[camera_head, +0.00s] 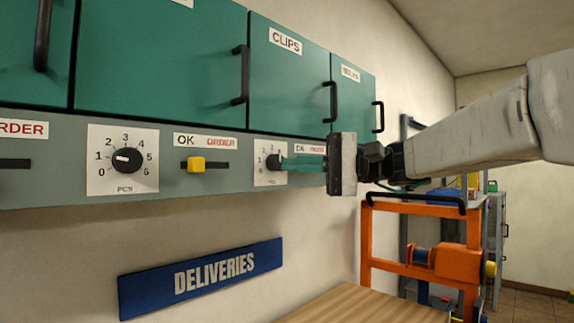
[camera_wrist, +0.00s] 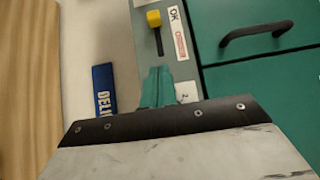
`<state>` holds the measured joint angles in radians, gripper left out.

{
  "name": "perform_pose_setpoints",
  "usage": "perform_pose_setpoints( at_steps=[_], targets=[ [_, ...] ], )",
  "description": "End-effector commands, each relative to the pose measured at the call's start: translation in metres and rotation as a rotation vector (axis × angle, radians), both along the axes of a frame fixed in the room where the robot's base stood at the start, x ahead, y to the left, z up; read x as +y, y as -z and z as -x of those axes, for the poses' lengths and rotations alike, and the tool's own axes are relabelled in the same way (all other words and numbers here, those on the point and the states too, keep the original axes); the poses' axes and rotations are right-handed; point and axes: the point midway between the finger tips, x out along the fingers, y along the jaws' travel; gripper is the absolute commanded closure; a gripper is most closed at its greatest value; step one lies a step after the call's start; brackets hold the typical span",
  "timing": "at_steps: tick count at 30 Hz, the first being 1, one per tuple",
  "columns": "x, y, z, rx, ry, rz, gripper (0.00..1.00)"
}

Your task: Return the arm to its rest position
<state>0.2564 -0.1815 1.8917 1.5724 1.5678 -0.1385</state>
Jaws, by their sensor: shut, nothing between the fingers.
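My gripper (camera_head: 284,162) reaches in from the right in the head view, at the grey panel strip (camera_head: 60,178) under the green cabinets. Its teal fingers are shut with nothing between them. The fingertips overlap the right-hand dial (camera_head: 270,160) in the picture and partly hide it; I cannot tell whether they touch it. In the wrist view the shut fingers (camera_wrist: 156,85) point at the panel, beside a partly hidden white label (camera_wrist: 187,92). My pale arm stretches to the right edge of the head view.
Green cabinets (camera_head: 170,60) with black handles line the wall. A yellow slider (camera_head: 197,165) and another dial (camera_head: 127,160) sit left of my gripper. Below are a blue DELIVERIES sign (camera_head: 200,277) and a wooden top (camera_head: 370,305). An orange frame (camera_head: 366,250) stands below my arm.

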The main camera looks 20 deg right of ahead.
Motion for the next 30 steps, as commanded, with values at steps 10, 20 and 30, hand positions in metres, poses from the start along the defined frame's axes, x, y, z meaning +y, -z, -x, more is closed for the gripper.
perform_pose_setpoints(
  at_steps=[10, 20, 30],
  targets=[
    [0.0, 0.0, 0.0, 0.001, 0.0, 0.0, 1.0],
    [-0.005, 0.119, 0.026, 0.209, 0.033, 0.369, 1.0],
    [-0.064, 0.295, 0.18, 0.289, -0.049, 1.218, 1.0]
  ],
)
